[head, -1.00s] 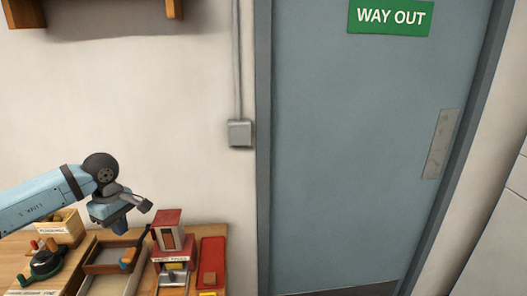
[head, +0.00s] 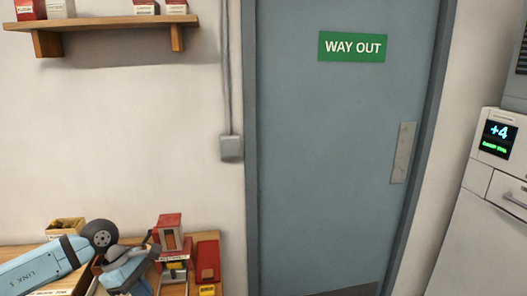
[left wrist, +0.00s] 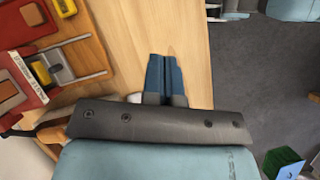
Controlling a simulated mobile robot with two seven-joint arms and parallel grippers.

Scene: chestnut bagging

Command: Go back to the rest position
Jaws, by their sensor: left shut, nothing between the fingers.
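My left arm comes in from the lower left in the head view, bent at a dark round joint. My left gripper shows in the left wrist view (left wrist: 165,73), its two blue fingers side by side and shut with nothing between them. They are over the bare wood of the bench (left wrist: 190,30), near its edge. In the head view the wrist is low at the bottom left, in front of the red house-shaped dispenser (head: 171,222), and the fingertips are hard to make out. My right gripper is in neither view.
A red tray (head: 207,258) and a yellow block (head: 207,290) are right of the dispenser. A wooden box (head: 66,228) stands behind my arm. A wall shelf (head: 110,22) holds small boxes. A blue-grey door (head: 330,160) is ahead; a white cabinet (head: 450,210) stands right. Grey floor (left wrist: 260,95) lies beyond the bench.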

